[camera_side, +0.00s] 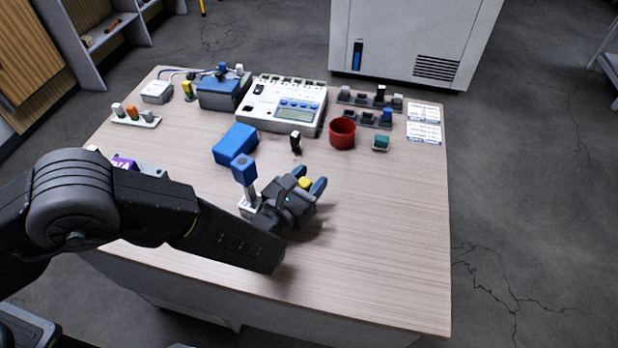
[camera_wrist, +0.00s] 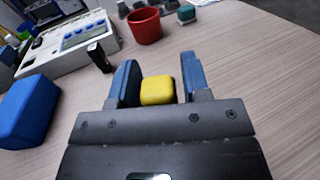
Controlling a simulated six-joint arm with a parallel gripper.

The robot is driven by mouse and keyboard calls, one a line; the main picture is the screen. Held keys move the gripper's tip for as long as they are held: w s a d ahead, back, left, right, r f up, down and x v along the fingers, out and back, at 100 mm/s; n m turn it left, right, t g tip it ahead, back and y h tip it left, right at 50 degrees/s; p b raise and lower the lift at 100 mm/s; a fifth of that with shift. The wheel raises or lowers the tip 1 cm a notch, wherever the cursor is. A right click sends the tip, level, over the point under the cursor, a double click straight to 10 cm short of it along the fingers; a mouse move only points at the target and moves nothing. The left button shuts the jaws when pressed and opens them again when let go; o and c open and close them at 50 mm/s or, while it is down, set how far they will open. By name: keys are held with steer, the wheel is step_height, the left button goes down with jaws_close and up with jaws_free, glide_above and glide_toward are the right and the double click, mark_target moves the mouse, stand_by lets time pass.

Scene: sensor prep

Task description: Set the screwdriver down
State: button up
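My gripper (camera_side: 309,180) is over the middle of the table, with blue fingertips pointing toward the back right. A yellow block-shaped piece (camera_wrist: 158,90) sits between the two fingers in the wrist view and fills most of the gap. It also shows between the fingertips in the side view (camera_side: 304,183). The rest of the screwdriver, including any shaft, is hidden. I cannot tell how high it is above the table.
A blue box (camera_side: 235,144), a small black piece (camera_side: 295,142), a red cup (camera_side: 342,133) and a teal piece (camera_side: 380,142) stand behind the gripper. A white meter (camera_side: 283,105) and a rack (camera_side: 368,108) are farther back. The table's right front (camera_side: 390,250) is clear.

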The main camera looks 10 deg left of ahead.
steer(key=shift+o, duration=0.8)
steer(key=shift+r, duration=0.1)
steer(key=shift+s+r, duration=0.1)
steer(key=v, duration=1.2)
